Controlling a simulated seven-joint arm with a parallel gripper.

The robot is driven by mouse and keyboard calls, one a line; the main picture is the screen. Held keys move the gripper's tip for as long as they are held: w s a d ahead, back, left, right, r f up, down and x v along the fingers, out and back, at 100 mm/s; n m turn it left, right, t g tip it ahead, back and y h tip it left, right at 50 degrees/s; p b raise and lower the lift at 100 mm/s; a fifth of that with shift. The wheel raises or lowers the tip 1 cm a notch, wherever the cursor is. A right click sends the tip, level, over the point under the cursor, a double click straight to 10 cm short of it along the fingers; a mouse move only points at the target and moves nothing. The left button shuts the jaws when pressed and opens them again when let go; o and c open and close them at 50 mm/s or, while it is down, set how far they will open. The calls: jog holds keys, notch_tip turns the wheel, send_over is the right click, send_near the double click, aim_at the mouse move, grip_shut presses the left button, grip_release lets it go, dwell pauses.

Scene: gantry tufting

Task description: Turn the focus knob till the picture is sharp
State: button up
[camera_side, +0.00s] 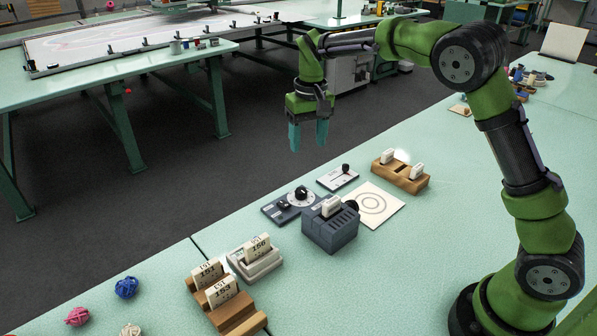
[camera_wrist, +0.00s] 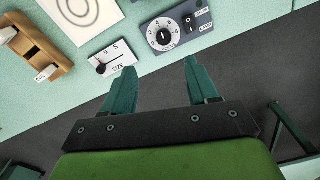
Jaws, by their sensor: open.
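A dark control panel (camera_side: 275,212) lies on the pale green table with a white numbered dial and a black knob (camera_side: 302,192). A grey projector box (camera_side: 330,235) holds a white slide. A pale card (camera_side: 390,218) beside it shows grey rings; their sharpness is hard to judge.
A SIZE slider plate (camera_side: 330,182) lies beside the dial panel. A wooden rack (camera_side: 412,184) with white slides stands behind the card. A tray (camera_side: 265,270) with slide 156, another wooden rack (camera_side: 235,312) with slides and several yarn balls (camera_side: 126,287) are at the front left.

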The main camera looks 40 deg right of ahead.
aim_at(301, 190)
jog(key=f, duration=0.5)
jog(key=w+f, duration=0.1)
jog(key=f, duration=0.9)
jog(key=shift+w+a, duration=0.25)
jog(key=shift+w, duration=0.15)
jog(key=c, duration=1)
jog(key=shift+m, duration=1.2)
jog(key=shift+c, duration=0.2)
